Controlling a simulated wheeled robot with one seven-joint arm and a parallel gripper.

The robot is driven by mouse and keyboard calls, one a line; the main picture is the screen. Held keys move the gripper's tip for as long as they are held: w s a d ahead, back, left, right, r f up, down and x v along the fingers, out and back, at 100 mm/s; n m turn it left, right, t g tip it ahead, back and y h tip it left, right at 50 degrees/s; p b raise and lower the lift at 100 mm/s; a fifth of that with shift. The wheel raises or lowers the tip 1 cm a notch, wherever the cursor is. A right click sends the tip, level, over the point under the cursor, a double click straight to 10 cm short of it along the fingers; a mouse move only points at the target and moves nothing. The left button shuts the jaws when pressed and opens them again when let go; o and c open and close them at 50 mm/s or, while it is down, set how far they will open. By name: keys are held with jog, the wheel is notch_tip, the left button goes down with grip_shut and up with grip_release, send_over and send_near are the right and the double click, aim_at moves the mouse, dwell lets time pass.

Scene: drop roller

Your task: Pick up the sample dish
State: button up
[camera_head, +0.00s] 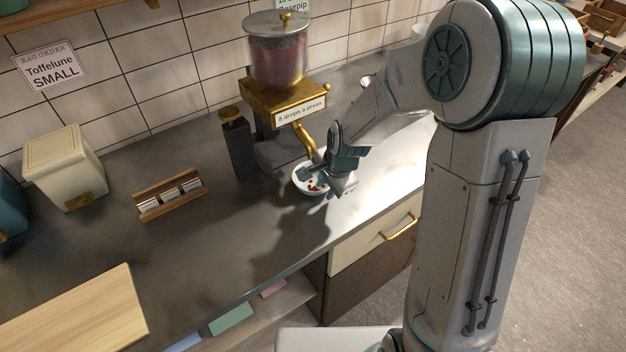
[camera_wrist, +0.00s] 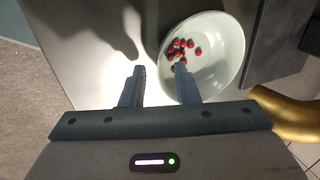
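The sample dish (camera_head: 300,188) is a small pale round bowl with several red drops in it. It sits on the dark counter under the dispenser's brass spout (camera_head: 304,138). In the wrist view the dish (camera_wrist: 226,62) fills the upper middle and right, with the red drops (camera_wrist: 181,47) toward its far side. My gripper (camera_wrist: 160,72) is open, with the dish's near-left rim between its fingers. The right finger overlaps the inside of the bowl and the left finger is outside it. Whether either finger touches the rim is unclear. In the head view my gripper (camera_head: 330,178) partly covers the dish's right side.
The dispenser (camera_head: 277,55) with its brass body stands behind the dish, with a dark post (camera_head: 238,145) beside it. A wooden rack (camera_head: 168,195) and a cream canister (camera_head: 64,170) are to the left. The counter's front edge and a drawer (camera_head: 375,238) lie at the lower right.

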jog(key=shift+f, duration=0.1)
grip_shut()
dwell(0.3)
